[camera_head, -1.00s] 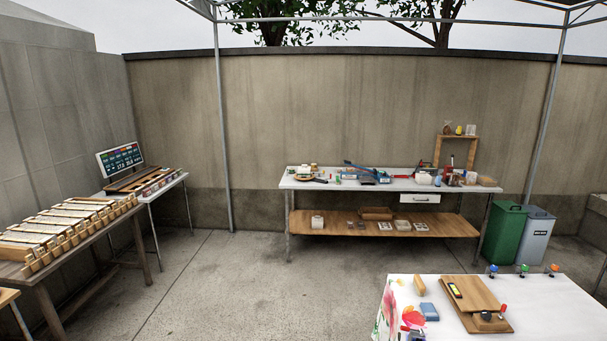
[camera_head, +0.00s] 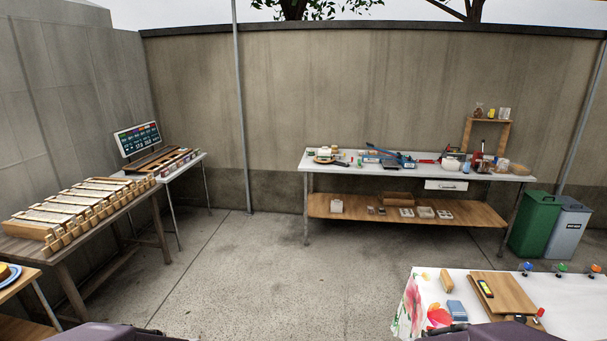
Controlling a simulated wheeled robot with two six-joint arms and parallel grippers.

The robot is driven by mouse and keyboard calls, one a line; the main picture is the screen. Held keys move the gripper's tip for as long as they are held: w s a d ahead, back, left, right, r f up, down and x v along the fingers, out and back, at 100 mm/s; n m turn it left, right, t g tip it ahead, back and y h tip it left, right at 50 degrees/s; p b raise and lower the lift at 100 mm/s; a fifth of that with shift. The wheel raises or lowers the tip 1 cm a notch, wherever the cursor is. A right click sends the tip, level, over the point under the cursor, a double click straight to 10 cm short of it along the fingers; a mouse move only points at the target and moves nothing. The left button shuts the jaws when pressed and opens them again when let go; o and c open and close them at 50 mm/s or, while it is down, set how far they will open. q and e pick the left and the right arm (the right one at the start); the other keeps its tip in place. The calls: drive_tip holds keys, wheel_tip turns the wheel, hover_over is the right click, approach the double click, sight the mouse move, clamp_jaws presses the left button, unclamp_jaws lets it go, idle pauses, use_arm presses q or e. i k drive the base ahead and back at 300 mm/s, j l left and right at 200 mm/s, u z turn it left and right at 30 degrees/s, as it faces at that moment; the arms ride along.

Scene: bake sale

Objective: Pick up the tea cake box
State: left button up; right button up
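I cannot tell for sure which thing is the tea cake box. Small boxes show on the front right table (camera_head: 573,300): a tan, narrow one (camera_head: 446,281) and a blue one (camera_head: 457,311). Only dark purple parts of my arms show at the bottom edge. Neither gripper's fingers are in view.
A long wooden rack table (camera_head: 60,255) and a price screen (camera_head: 138,138) stand at the left. A green bin (camera_head: 535,224) and a grey bin (camera_head: 569,230) stand at the right. The concrete floor (camera_head: 270,275) in the middle is clear.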

sight(324, 153)
drive_tip(key=i+u, duration=0.3)
drive_tip(key=i, duration=3.15)
drive_tip(key=i+z, duration=0.1)
drive_tip(key=i, duration=0.4)
drive_tip(key=i+j+z, duration=0.15)
drive_tip(key=i, duration=0.4)
drive_tip(key=i+j+z, duration=0.1)
drive_tip(key=i, duration=0.4)
drive_tip(key=i+j+z, duration=0.1)
drive_tip(key=i, duration=0.4)
drive_tip(key=i+j+z, duration=0.1)
drive_tip(key=i+j, duration=0.25)
drive_tip(key=i, duration=0.15)
drive_tip(key=i+l+z, duration=0.15)
drive_tip(key=i+l, duration=0.25)
drive_tip(key=l, duration=0.15)
